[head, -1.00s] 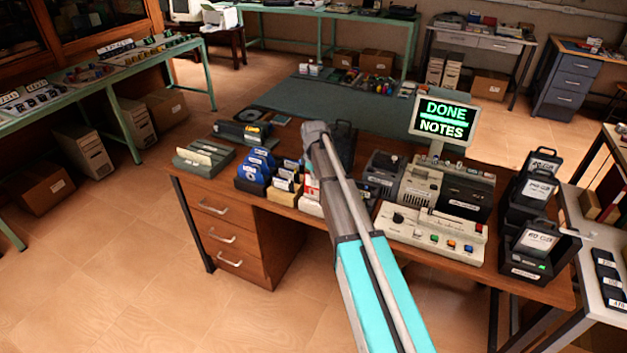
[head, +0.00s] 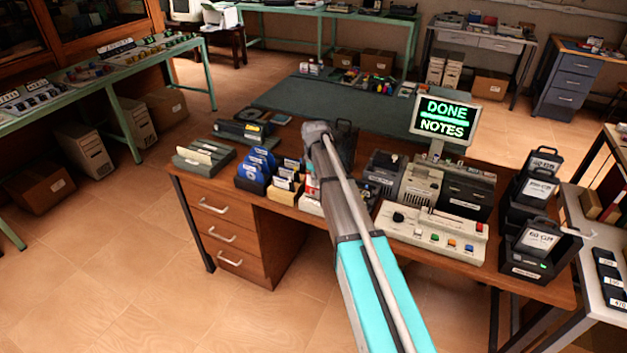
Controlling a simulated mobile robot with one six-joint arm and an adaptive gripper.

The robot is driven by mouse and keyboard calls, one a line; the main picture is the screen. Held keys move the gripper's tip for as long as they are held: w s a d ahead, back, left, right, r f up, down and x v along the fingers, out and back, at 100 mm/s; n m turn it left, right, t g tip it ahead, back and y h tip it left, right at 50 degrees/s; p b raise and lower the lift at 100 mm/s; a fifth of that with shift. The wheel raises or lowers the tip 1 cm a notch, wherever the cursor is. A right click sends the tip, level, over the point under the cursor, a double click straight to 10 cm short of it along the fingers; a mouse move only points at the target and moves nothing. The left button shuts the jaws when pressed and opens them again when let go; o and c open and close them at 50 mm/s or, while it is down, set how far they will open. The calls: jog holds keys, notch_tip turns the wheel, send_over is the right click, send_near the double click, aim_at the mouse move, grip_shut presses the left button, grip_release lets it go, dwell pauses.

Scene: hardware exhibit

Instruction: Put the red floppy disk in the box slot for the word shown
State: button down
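A small monitor (head: 444,119) on the desk shows the words DONE and NOTES in green. Disk boxes stand at the desk's front left: one with blue disks (head: 258,167) and a tan one with dark, white-labelled disks (head: 287,182). Just left of my arm a small red patch (head: 312,186) shows above a white box (head: 310,204); I cannot tell whether it is the red floppy disk. My arm crosses in front of these boxes and hides part of them. My gripper is not visible, so what it holds cannot be seen.
The brown desk (head: 225,187) carries a grey-green card tray (head: 204,155), a beige console with coloured buttons (head: 432,232), grey drive units (head: 422,184) and black labelled cartridges (head: 537,238) at right. Open floor (head: 130,270) lies front left.

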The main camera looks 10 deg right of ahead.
aim_at(315, 195)
jog(key=shift+f+b, duration=0.65)
jog(key=shift+f, duration=0.05)
dwell(1.6)
jog(key=shift+f+b, duration=1.8)
jog(key=c, duration=0.7)
grip_release()
jog(key=shift+r, duration=0.1)
notch_tip(315, 195, up, 8)
jog(key=p, duration=0.8)
jog(key=shift+s, duration=0.1)
